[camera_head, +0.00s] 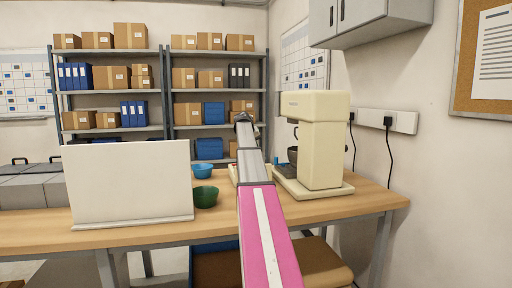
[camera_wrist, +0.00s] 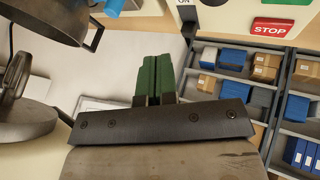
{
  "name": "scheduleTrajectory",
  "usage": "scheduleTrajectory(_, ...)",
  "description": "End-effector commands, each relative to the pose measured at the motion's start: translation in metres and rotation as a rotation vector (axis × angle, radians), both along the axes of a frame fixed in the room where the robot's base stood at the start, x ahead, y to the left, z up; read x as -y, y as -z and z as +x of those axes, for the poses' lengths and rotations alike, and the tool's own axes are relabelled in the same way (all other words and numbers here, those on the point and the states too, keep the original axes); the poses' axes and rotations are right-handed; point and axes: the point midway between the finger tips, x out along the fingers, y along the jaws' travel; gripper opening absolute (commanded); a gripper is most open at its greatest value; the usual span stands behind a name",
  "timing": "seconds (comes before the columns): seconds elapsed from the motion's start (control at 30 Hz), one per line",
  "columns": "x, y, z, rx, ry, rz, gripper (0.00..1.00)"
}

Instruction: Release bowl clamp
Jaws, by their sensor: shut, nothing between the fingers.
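A cream stand mixer (camera_head: 323,140) stands at the right of the table, with a dark bowl (camera_head: 292,155) at its front. A small blue part (camera_head: 277,161), which looks like the clamp lever, shows beside the bowl. In the wrist view, a dark metal bowl (camera_wrist: 48,14) is at top left, with the blue part (camera_wrist: 113,8) next to it at the top edge. My gripper (camera_wrist: 154,62) has green fingers pressed together with nothing between them. It is apart from the bowl and blue part. In the head view my arm hides part of the area left of the mixer.
A panel with a red STOP label (camera_wrist: 272,26) is at top right in the wrist view. A blue bowl (camera_head: 203,171) and a green bowl (camera_head: 205,197) stand left of my arm. A white board (camera_head: 130,185) stands farther left on the table (camera_head: 330,205). Shelves are behind.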

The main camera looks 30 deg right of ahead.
Motion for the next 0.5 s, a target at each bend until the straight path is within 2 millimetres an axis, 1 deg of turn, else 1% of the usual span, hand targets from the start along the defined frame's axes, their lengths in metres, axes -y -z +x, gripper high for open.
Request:
scheduleTrajectory(0.17,0.002,0.000,0.007,-0.005,0.046,0.007,0.00)
scheduleTrajectory(0.27,0.005,0.000,0.017,-0.012,0.145,0.013,0.00)
scheduleTrajectory(0.4,0.007,0.001,0.032,-0.018,0.323,0.012,0.00)
scheduleTrajectory(0.5,0.008,0.001,0.038,-0.017,0.432,0.002,0.00)
